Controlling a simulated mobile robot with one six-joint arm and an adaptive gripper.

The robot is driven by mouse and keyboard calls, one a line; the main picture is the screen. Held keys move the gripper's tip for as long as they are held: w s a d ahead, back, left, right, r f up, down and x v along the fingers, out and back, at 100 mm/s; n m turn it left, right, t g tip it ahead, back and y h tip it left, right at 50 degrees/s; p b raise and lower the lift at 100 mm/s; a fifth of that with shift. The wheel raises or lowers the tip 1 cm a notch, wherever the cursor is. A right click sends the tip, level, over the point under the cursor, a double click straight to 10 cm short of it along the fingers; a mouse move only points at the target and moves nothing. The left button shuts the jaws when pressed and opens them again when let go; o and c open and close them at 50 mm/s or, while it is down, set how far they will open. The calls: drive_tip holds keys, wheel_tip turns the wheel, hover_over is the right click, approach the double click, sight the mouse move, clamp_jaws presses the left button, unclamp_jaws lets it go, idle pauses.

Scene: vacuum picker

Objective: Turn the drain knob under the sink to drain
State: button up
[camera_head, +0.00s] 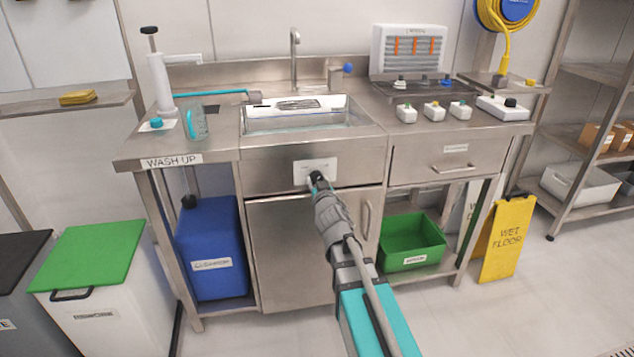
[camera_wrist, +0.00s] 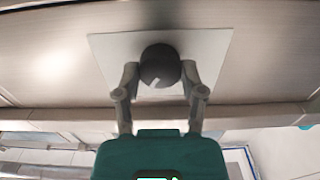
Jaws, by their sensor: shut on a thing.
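The drain knob (camera_wrist: 161,66) is dark and round with a pale mark on its lower edge. It sits on a white plate (camera_wrist: 213,46) on the steel front panel below the sink. In the head view the plate (camera_head: 327,167) shows, and my gripper hides much of the knob. My gripper (camera_wrist: 160,72) has one finger on each side of the knob and is shut on it. In the head view my gripper (camera_head: 318,179) reaches the panel from the front.
A steel cabinet door (camera_head: 280,245) is below the panel. A blue container (camera_head: 210,240) stands at its left and a green bin (camera_head: 412,238) at its right. A yellow wet floor sign (camera_head: 505,240) stands further right.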

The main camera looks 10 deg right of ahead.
drive_tip(key=shift+n, duration=7.4)
drive_tip(key=o, duration=1.1)
drive_tip(key=shift+o, duration=0.2)
